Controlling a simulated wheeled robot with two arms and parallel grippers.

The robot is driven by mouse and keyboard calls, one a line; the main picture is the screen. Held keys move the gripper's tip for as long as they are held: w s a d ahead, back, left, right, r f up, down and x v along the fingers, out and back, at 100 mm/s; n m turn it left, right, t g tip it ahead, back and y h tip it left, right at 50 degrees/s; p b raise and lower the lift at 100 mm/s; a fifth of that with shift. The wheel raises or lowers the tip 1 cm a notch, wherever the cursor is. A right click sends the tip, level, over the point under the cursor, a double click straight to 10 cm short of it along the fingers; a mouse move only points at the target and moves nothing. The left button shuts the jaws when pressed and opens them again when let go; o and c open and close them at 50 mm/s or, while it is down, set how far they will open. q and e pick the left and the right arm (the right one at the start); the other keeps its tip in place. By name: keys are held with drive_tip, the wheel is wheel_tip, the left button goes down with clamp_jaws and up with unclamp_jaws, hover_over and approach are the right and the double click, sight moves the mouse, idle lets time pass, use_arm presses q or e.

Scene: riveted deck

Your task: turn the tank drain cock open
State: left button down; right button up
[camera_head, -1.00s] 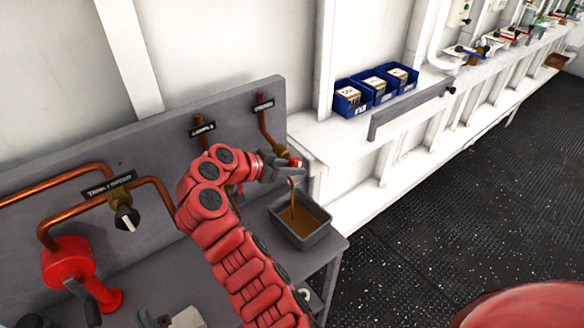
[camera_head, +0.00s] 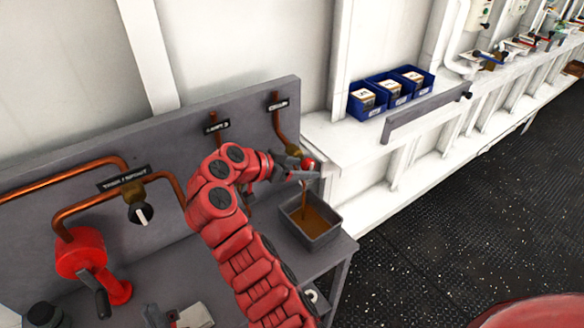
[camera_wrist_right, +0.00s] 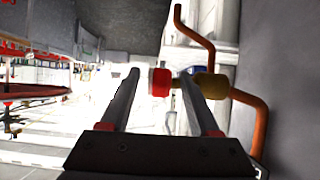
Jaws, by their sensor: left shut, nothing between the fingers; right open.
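Copper pipes run down a grey back panel. The right-hand pipe (camera_head: 277,123) ends in a cock with a red knob (camera_head: 308,163); a brown stream (camera_head: 303,203) falls from it into a grey tray (camera_head: 334,236). My right gripper (camera_head: 297,168) is at this cock. In the right wrist view, its fingers are open, with the red knob (camera_wrist_right: 160,82) and the brass valve body (camera_wrist_right: 213,86) beyond them. A black cock with a white mark (camera_head: 140,212) is on the left pipe. Pipe labels are too small to read surely.
A red hand-pump-like body (camera_head: 85,258) with a dark lever stands at the bench's left. Blue bins (camera_head: 385,92) sit on a white ledge right of the panel. My right arm covers the middle pipe's lower end. Dark floor (camera_head: 440,220) lies open to the right.

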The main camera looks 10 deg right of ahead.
drive_tip(key=b+v, duration=0.3)
drive_tip(key=v, duration=0.9)
drive_tip(key=shift+o, duration=0.3)
drive_tip(key=shift+f, duration=0.1)
